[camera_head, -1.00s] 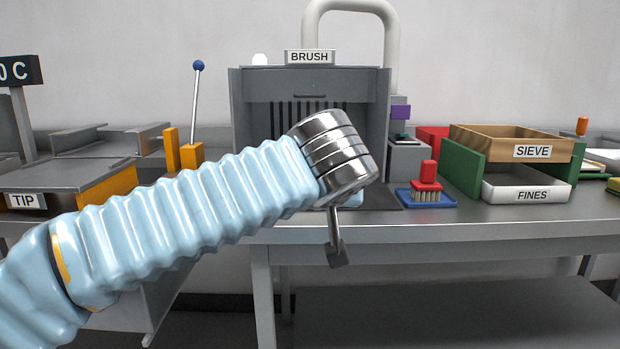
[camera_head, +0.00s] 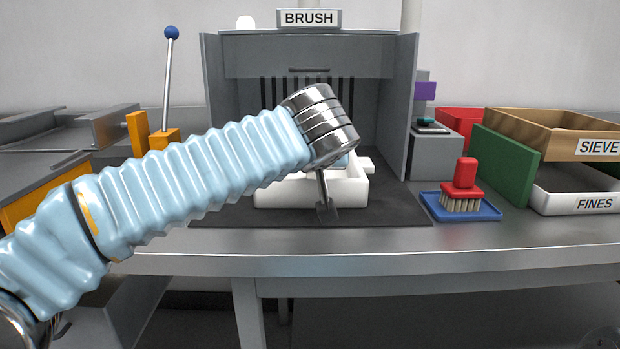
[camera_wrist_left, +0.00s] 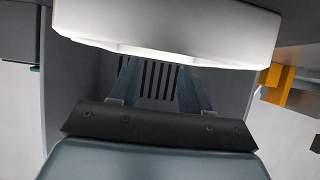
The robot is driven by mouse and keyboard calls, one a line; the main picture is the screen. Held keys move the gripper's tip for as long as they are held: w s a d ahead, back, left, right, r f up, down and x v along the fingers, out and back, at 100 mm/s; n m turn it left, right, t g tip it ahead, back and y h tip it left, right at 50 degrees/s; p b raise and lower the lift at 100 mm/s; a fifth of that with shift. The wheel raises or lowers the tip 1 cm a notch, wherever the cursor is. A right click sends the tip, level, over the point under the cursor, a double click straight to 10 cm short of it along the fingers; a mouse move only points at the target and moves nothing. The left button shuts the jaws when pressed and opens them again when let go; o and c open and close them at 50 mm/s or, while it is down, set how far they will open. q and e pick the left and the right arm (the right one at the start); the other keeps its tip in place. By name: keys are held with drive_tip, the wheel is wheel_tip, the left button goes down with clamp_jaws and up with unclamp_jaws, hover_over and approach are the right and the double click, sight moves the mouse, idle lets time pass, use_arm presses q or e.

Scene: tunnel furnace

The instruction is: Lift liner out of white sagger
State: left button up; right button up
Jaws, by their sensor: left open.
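The white sagger (camera_head: 350,192) sits on the dark mat inside the grey BRUSH booth, partly hidden behind my left arm. A pale piece, perhaps the liner, shows at its top beside my wrist; I cannot make out its shape. The sagger also fills the top of the left wrist view (camera_wrist_left: 170,30). My left gripper (camera_head: 326,208) points down in front of the sagger's front wall. In the left wrist view its two fingers (camera_wrist_left: 154,88) stand apart with nothing between them. My right gripper is not in view.
The booth (camera_head: 405,110) has side walls close around the sagger. A red brush (camera_head: 463,178) stands on a blue tray to the right, near a green panel (camera_head: 502,165), a SIEVE box (camera_head: 550,132) and a FINES tray (camera_head: 575,203). An orange block and a blue-knobbed lever (camera_head: 168,80) stand left.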

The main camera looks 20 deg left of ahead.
sight(310, 174)
use_arm(q)
drive_tip(key=x, duration=0.7)
drive_tip(key=shift+w+a+f+p, duration=0.25)
drive_tip(key=shift+p, duration=0.15)
clamp_jaws()
